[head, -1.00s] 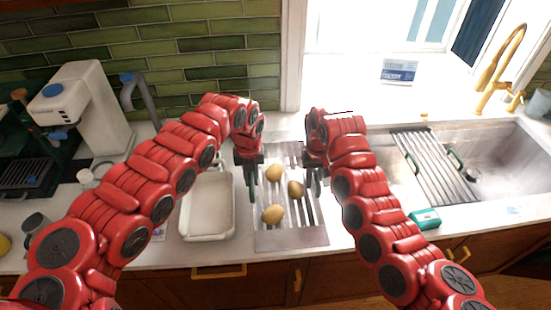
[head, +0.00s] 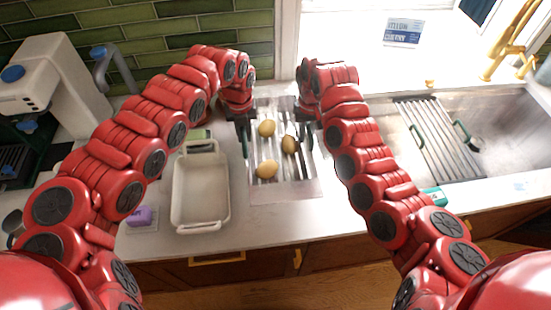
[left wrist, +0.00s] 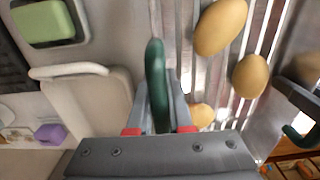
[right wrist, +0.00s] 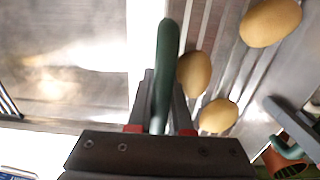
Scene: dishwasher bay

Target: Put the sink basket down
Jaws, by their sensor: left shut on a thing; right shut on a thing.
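The sink basket (head: 296,192) is a slatted metal tray with green handles, and it holds three yellow potatoes (head: 266,169). It is over the counter between the white dish and the sink; I cannot tell if it touches the counter. My left gripper (head: 244,122) is shut on its left green handle, which shows in the left wrist view (left wrist: 156,75). My right gripper (head: 308,125) is shut on its right green handle, which shows in the right wrist view (right wrist: 166,70). My arms hide parts of the basket's sides.
A white baking dish (head: 180,192) stands just left of the basket, with a green sponge (left wrist: 42,22) behind it. A purple block (head: 139,216) lies farther left. The metal sink (head: 492,125) with a slatted rack (head: 436,140) is right. A teal box (head: 434,196) is near the front edge.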

